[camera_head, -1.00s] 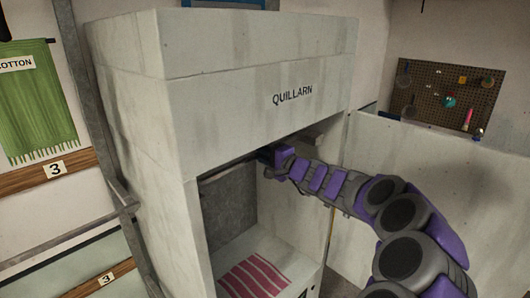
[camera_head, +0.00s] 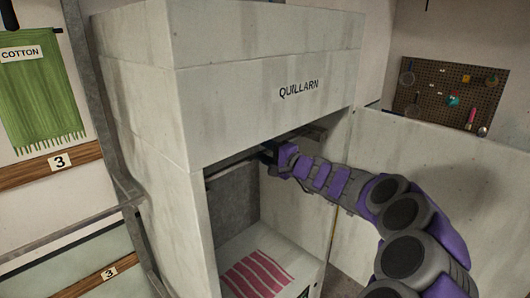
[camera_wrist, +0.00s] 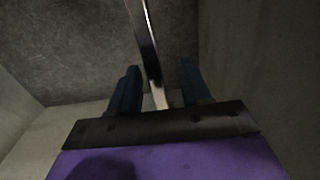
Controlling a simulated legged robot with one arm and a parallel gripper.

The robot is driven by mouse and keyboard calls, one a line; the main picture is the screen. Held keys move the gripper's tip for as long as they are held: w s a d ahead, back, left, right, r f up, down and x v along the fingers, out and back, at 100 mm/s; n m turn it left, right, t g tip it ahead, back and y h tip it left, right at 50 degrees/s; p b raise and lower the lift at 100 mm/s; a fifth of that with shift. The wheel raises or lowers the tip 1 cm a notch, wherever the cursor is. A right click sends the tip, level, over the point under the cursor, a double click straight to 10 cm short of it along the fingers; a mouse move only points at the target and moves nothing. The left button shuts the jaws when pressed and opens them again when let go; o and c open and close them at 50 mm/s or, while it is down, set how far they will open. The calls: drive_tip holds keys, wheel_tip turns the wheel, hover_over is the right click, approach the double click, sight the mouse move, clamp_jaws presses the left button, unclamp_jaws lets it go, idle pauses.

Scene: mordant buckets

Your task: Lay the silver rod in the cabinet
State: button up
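The silver rod (camera_wrist: 148,45) shows in the wrist view as a thin shiny bar. It runs from the top edge down between the two dark fingers of my gripper (camera_wrist: 160,85). The fingers stand apart, with a gap visible on each side of the rod. What bears the rod is not visible. The cabinet (camera_head: 265,120) is pale and marked QUILLARN. In the head view my gripper (camera_head: 268,155) is at the upper part of its open front, partly hidden by the upper edge. A thin dark line runs left from it; I cannot tell if this is the rod.
A red-and-white striped cloth (camera_head: 256,274) lies on the cabinet floor. A pale panel (camera_head: 430,190) stands to the right, below a pegboard with tools (camera_head: 447,95). A green cloth (camera_head: 38,95) hangs at the left. There is free room inside the cabinet below my gripper.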

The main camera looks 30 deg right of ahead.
drive_tip(key=v, duration=1.7)
drive_tip(key=shift+d+b, duration=0.2)
drive_tip(key=shift+b, duration=0.25)
drive_tip(key=shift+s+f, duration=0.1)
drive_tip(key=shift+f, duration=0.1)
